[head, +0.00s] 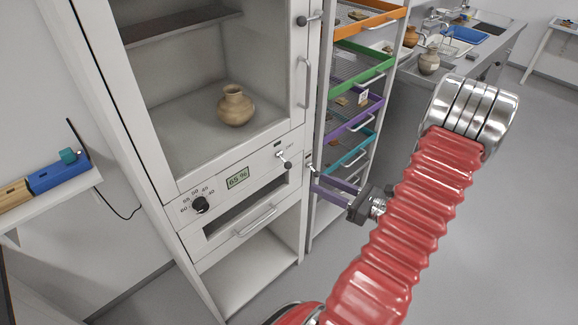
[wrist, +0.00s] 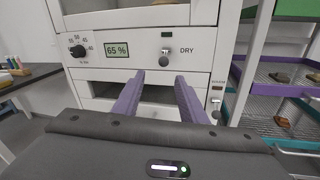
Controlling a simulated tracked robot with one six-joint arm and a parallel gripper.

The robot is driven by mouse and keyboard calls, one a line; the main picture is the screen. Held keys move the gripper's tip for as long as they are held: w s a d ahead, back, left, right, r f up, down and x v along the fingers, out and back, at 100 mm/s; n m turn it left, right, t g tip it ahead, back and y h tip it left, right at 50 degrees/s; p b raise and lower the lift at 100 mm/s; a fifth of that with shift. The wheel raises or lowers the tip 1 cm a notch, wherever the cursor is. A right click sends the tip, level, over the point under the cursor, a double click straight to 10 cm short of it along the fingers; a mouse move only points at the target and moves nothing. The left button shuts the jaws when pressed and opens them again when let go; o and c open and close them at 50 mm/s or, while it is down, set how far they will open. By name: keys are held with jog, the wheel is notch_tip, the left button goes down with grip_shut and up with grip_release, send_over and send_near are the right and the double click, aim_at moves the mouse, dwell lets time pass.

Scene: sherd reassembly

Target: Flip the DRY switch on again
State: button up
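The DRY switch (wrist: 164,60) is a small metal lever on the white cabinet's front panel, with "DRY" printed to its right. Its knobbed end points down in the wrist view. The small window above it (wrist: 167,34) looks dark. The switch also shows in the head view (head: 284,158), right of the display. My gripper (wrist: 160,82) is open and empty, its two purple fingers apart and pointing at the panel below the switch. In the head view my gripper (head: 317,186) is in front of the cabinet's right edge, lower than the switch. I see no contact with it.
The panel also has a 65 % display (head: 238,178) and a black dial (head: 200,204). A second small lever (wrist: 215,114) sits lower right. A clay pot (head: 236,105) stands inside the cabinet. A rack with coloured drawers (head: 345,125) stands close on the right.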

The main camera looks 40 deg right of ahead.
aim_at(288, 164)
jog(key=shift+s+d+f, duration=0.15)
jog(key=shift+s+d, duration=0.05)
jog(key=shift+d, duration=0.15)
jog(key=shift+w, duration=0.15)
jog(key=x, duration=1.3)
jog(key=shift+w, duration=0.35)
jog(key=shift+c, duration=0.2)
